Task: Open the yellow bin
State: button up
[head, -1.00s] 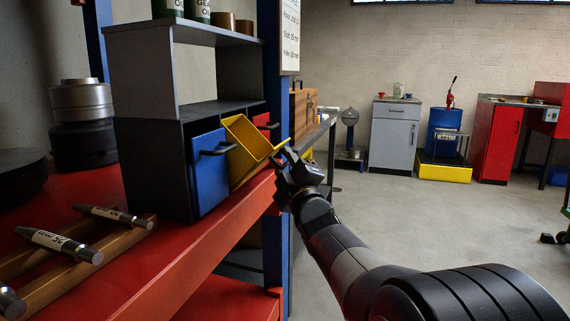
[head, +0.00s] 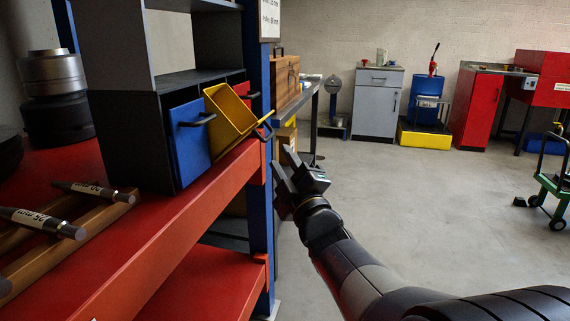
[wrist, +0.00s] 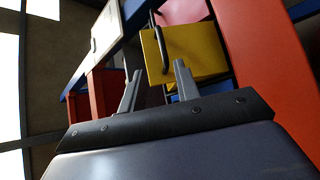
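The yellow bin (head: 228,124) is tipped forward out of the small dark cabinet on the red shelf, and its inside shows from above. Its dark handle (head: 266,131) is on the front face. In the wrist view the yellow front (wrist: 195,52) and the handle (wrist: 161,50) show just beyond my fingers. My gripper (head: 283,157) is to the right of the bin and a little below the handle, apart from it. Its two fingers stand apart in the wrist view (wrist: 157,82), with nothing between them.
A blue bin (head: 190,142) is left of the yellow one, and a red bin (head: 243,90) is behind it, partly hidden. A blue post (head: 260,205) stands close to my gripper. Metal shafts (head: 45,221) lie on a wooden rack. Open floor (head: 420,210) is to the right.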

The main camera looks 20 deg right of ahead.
jog(key=shift+s+f, duration=0.15)
jog(key=shift+s, duration=0.2)
jog(key=shift+c, duration=0.4)
